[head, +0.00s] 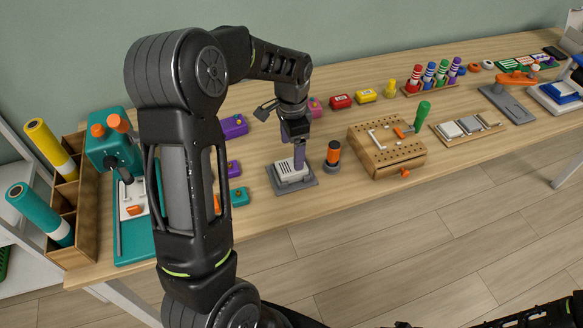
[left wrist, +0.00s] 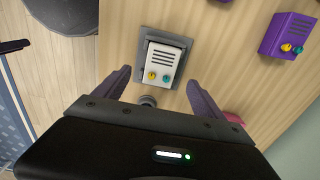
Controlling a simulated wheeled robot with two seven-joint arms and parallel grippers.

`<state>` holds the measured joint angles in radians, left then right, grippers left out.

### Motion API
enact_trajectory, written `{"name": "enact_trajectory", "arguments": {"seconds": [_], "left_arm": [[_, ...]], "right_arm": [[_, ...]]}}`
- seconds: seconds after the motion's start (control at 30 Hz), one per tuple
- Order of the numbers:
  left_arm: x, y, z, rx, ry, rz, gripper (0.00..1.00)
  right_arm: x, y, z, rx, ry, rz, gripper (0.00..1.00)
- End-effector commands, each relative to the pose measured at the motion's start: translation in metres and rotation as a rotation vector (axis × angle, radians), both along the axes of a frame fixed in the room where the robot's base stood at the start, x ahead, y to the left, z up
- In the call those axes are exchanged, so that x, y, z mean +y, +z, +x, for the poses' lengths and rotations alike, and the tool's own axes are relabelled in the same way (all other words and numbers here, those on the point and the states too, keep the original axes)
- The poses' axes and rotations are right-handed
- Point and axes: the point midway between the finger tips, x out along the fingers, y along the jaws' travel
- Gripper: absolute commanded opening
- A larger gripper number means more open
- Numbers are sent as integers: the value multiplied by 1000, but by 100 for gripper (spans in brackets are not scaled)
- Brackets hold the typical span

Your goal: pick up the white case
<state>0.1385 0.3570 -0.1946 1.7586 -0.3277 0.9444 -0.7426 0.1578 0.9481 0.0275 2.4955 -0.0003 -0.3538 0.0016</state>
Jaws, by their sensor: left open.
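The white case (head: 291,170) sits on a grey base plate (head: 308,184) on the table, left of the middle in the head view. In the left wrist view the white case (left wrist: 162,62) shows dark slots and a yellow and a teal knob, inside the grey base's rim (left wrist: 177,38). My left gripper (head: 298,155) is right above the case, pointing down. In the left wrist view its fingers (left wrist: 157,85) are apart, one on each side of the case's near end, with nothing held. Whether they touch the case I cannot tell. My right gripper is not clearly in view.
An orange-and-dark cylinder (head: 333,153) stands just right of the base. A wooden pegboard box (head: 385,155) is farther right. A teal press machine (head: 112,150) stands at the left end.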

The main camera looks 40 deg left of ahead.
Motion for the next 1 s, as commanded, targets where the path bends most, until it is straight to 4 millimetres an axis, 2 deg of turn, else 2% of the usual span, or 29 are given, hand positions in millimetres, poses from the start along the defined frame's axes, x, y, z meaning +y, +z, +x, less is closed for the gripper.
{"name": "enact_trajectory", "arguments": {"seconds": [0.23,0.63,0.9,1.0], "left_arm": [[0,-23,-1,3,0,-1,80],[0,-30,-1,6,1,-1,80],[0,-68,1,5,0,0,80],[1,-75,1,4,0,-1,80]], "right_arm": [[0,3,0,0,0,-1,53],[0,6,0,1,-1,-1,53],[-1,15,-2,6,-1,-4,53],[-1,16,-2,6,-1,-4,53]]}}
